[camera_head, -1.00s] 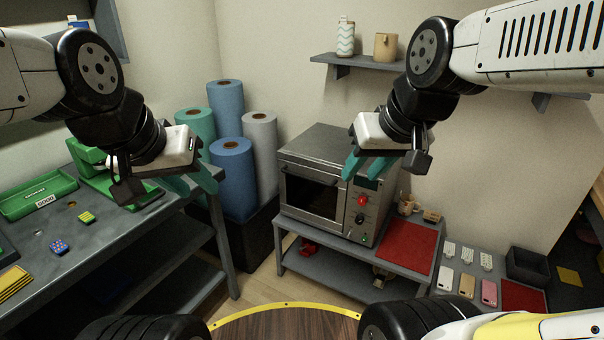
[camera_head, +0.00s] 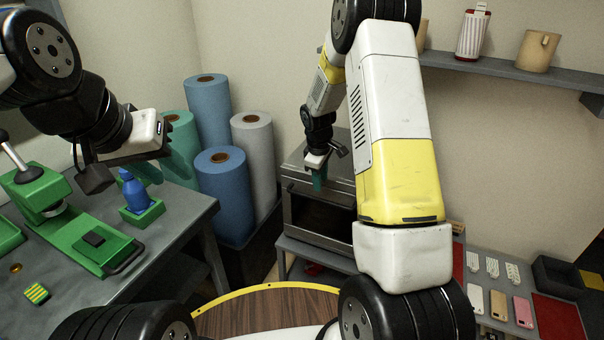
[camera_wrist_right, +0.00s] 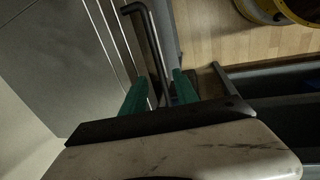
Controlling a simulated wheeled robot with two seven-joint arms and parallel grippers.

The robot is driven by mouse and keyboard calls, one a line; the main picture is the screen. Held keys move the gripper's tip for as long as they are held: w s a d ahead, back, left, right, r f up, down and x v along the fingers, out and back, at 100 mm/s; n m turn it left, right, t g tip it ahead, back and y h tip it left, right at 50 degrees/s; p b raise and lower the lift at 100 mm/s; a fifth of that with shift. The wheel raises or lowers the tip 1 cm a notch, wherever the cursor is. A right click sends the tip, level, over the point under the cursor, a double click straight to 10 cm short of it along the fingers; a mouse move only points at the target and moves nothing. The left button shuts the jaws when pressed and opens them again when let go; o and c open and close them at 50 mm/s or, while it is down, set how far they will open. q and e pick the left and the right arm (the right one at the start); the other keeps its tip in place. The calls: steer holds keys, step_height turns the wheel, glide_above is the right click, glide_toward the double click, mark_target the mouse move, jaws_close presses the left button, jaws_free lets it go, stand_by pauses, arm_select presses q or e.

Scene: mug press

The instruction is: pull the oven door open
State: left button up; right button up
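The oven (camera_head: 296,165) is a grey metal box on a low bench. Its door (camera_head: 315,215), with a dark window, looks shut; my right arm hides the oven's right side and controls. My right gripper (camera_head: 319,182) is at the top of the door front. In the right wrist view, the dark bar handle (camera_wrist_right: 148,38) runs down between the teal fingers of this gripper (camera_wrist_right: 160,92), which stand apart on either side of it. Whether they touch it I cannot tell. My left gripper (camera_head: 163,170) is open and empty above the left table, far from the oven.
Upright blue, green and grey rolls (camera_head: 224,180) stand left of the oven. The left table (camera_head: 180,225) holds a green press (camera_head: 75,225) and a blue bottle (camera_head: 135,192). A wall shelf (camera_head: 480,68) is at the upper right. Phone cases (camera_head: 498,304) lie on the right bench.

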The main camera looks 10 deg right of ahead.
mark_target(320, 199)
steer(key=f, duration=0.3)
steer(key=w+f, duration=0.1)
steer(key=f, duration=0.2)
steer(key=w+f, duration=0.1)
steer(key=f, duration=0.2)
steer(key=shift+w+d, duration=0.15)
steer(key=shift+d, duration=0.15)
jaws_close()
stand_by(1.1)
